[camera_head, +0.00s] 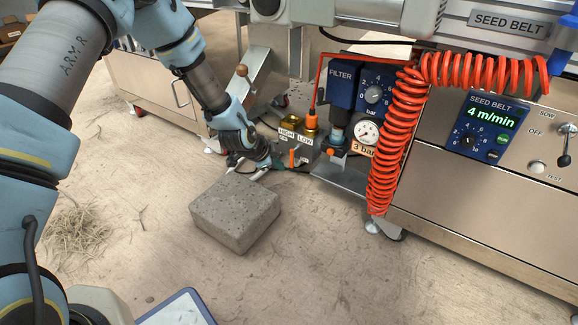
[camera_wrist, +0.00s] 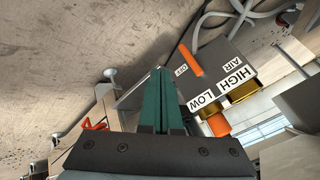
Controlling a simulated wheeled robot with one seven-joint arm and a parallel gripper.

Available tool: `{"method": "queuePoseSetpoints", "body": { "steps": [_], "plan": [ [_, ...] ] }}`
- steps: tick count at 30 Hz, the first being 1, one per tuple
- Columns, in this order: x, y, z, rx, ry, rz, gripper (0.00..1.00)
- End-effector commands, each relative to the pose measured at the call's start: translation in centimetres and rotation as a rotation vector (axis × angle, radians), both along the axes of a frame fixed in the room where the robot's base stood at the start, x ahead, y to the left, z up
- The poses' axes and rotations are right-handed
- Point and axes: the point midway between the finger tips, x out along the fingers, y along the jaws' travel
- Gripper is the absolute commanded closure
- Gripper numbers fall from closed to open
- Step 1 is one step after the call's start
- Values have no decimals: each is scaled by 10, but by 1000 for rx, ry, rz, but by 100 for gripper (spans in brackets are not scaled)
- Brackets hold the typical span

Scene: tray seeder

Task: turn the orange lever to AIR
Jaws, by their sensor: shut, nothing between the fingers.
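The orange lever (camera_wrist: 190,60) is on the side of a grey valve box (camera_wrist: 228,48) in the wrist view. The small OFF label (camera_wrist: 181,70) is close beside the lever; the AIR label (camera_wrist: 232,65) is farther to the right. The lever does not lie on AIR. In the head view the lever (camera_head: 292,158) shows small on the box, near my gripper (camera_head: 268,164). In the wrist view my gripper (camera_wrist: 161,72) has its teal fingers together and empty, left of and below the lever, seemingly apart from it.
HIGH and LOW labels (camera_wrist: 218,89) and brass fittings (camera_wrist: 240,92) sit on the box. A concrete block (camera_head: 236,212) lies on the floor in front. A red coiled hose (camera_head: 398,130), gauge (camera_head: 367,131) and blue filter (camera_head: 341,86) stand to the right. Floor at the left front is mostly clear.

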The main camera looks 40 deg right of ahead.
Motion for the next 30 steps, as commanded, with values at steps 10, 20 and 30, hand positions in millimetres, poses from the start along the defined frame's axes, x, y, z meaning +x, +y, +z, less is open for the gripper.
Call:
{"method": "queuePoseSetpoints", "body": {
  "steps": [10,20,30],
  "plan": [
    [7,-42,-62,0,2,1,100],
    [34,-71,-68,-1,1,2,100],
    [38,-75,-66,0,1,0,100]
  ]
}}
